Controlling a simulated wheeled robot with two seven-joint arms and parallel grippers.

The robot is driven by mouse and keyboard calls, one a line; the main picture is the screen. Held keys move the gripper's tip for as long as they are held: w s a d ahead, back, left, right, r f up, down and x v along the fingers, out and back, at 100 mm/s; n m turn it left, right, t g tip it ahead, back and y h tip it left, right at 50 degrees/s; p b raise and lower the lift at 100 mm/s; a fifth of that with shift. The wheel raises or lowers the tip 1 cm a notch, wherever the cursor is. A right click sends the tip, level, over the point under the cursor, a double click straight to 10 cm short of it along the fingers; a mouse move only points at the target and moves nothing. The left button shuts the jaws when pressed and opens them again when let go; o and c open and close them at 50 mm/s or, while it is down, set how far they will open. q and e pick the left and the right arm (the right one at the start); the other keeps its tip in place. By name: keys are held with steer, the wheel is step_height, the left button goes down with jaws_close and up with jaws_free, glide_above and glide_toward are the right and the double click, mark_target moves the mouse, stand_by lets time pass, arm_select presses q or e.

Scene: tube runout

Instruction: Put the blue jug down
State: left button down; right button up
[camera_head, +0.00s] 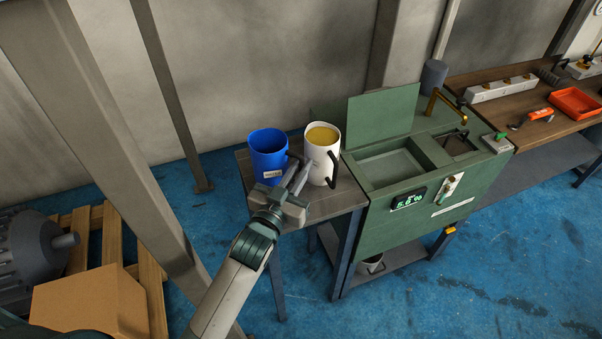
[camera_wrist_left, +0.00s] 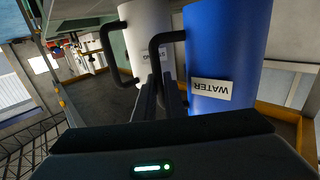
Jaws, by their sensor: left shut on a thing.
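The blue jug (camera_head: 267,146) is upright over the left part of the small side table (camera_head: 335,205). Its white label reads WATER in the left wrist view, where the jug (camera_wrist_left: 222,45) appears upside down. My left gripper (camera_head: 297,178) is shut on the jug's black handle (camera_wrist_left: 162,42), on the side facing the white jug. I cannot tell whether the jug's base touches the table top. The white jug (camera_head: 322,160), holding yellow liquid, stands close to its right and also shows in the wrist view (camera_wrist_left: 147,30). My right gripper is out of view.
A green machine (camera_head: 415,215) with an open lid, basin and lit display adjoins the table on the right. A workbench (camera_head: 540,125) with a red tray (camera_head: 575,104) lies beyond. A cardboard box (camera_head: 90,305) and wooden pallet are at lower left.

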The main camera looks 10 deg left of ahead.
arm_select(q)
steer(key=shift+f, duration=1.05)
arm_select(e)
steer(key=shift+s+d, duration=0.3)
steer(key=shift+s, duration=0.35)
arm_select(q)
steer(key=shift+f, duration=0.1)
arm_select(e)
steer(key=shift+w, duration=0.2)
arm_select(q)
steer(key=c, duration=1.8)
jaws_free()
steer(key=shift+f, duration=0.1)
steer(key=shift+c, duration=0.2)
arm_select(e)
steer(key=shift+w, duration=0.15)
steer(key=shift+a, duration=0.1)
